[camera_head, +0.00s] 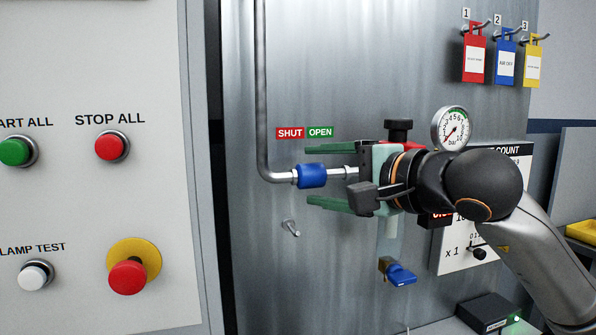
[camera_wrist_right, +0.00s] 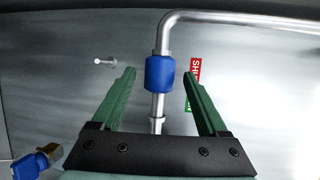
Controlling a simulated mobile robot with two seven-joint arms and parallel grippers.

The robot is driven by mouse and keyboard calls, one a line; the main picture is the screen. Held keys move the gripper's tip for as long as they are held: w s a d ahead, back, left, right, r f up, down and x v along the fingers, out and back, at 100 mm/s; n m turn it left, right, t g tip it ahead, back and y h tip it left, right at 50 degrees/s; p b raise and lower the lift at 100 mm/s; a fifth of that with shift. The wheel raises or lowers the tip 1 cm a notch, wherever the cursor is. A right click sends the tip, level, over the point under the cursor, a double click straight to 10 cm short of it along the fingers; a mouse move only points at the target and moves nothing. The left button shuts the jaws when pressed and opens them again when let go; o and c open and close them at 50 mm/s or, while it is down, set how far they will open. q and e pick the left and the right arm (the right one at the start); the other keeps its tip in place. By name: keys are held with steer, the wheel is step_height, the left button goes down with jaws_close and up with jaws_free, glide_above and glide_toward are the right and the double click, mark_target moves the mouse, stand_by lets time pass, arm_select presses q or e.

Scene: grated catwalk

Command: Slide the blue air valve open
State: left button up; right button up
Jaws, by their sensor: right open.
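The blue air valve (camera_head: 312,175) is a blue sleeve on a horizontal metal pipe (camera_head: 276,176). It sits below the red SHUT label (camera_head: 290,133) and green OPEN label (camera_head: 320,132), mostly under OPEN in the head view. My right gripper (camera_head: 309,175) is open, one green finger above the sleeve and one below, with gaps. In the right wrist view the sleeve (camera_wrist_right: 160,72) shows between the fingertips of my right gripper (camera_wrist_right: 158,74); whether they reach its depth is hard to tell. My left gripper is not in view.
A pressure gauge (camera_head: 452,128) and colored tags (camera_head: 505,55) are at the right. A small peg (camera_head: 291,228) and another blue-handled valve (camera_head: 400,274) are below. A button panel (camera_head: 70,200) stands at the left. The plate above the labels is clear.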

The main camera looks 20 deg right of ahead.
mark_target(298, 175)
steer(key=x, duration=0.5)
steer(key=shift+w+a+p, duration=0.1)
steer(key=shift+w+p, duration=0.05)
steer(key=shift+p, duration=0.15)
jaws_close()
